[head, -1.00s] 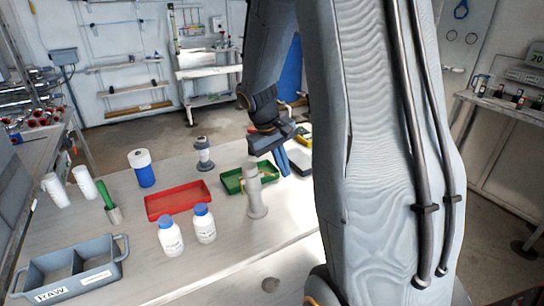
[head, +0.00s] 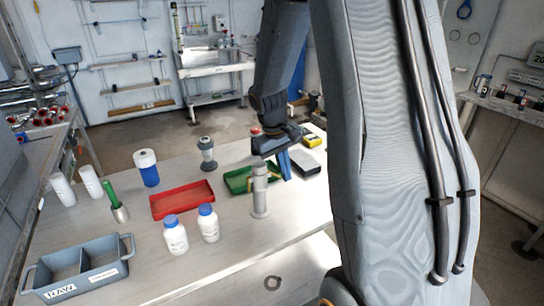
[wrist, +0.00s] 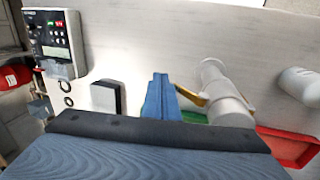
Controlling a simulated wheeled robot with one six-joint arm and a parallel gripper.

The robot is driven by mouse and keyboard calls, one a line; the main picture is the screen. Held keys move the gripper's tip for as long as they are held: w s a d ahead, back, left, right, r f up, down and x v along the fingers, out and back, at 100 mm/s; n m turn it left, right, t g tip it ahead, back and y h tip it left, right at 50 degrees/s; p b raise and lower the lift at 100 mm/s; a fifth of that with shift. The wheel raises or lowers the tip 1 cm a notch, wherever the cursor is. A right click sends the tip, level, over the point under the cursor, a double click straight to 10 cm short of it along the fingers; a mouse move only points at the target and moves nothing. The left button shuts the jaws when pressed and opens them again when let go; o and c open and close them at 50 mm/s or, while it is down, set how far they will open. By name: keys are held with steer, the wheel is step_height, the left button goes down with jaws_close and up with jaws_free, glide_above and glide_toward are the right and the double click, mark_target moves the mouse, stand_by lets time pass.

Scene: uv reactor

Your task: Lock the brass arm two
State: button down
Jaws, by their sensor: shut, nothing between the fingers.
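A pale grey upright cylinder (head: 260,195) stands on the bench, with small brass-coloured arms at its sides. One brass arm (wrist: 190,96) sticks out toward my gripper in the wrist view; part of another shows on the cylinder's far side. I cannot read which arm is number two. My gripper (head: 285,166) has blue fingers, shut and empty, pointing down just right of the cylinder. In the wrist view, my gripper (wrist: 160,80) lies beside the brass arm's tip; whether they touch is unclear.
A green tray (head: 234,183) lies behind the cylinder and a red tray (head: 181,199) to its left. Two white blue-capped bottles (head: 175,236) stand in front. A dark box (head: 306,161) lies right of my gripper.

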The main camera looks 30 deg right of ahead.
steer(key=shift+a, duration=0.1)
stand_by(0.7)
steer(key=shift+a+r, duration=0.15)
steer(key=shift+a, duration=0.55)
steer(key=d+r, duration=0.9)
steer(key=r, duration=0.1)
steer(key=shift+d, duration=0.4)
steer(key=shift+s, duration=0.1)
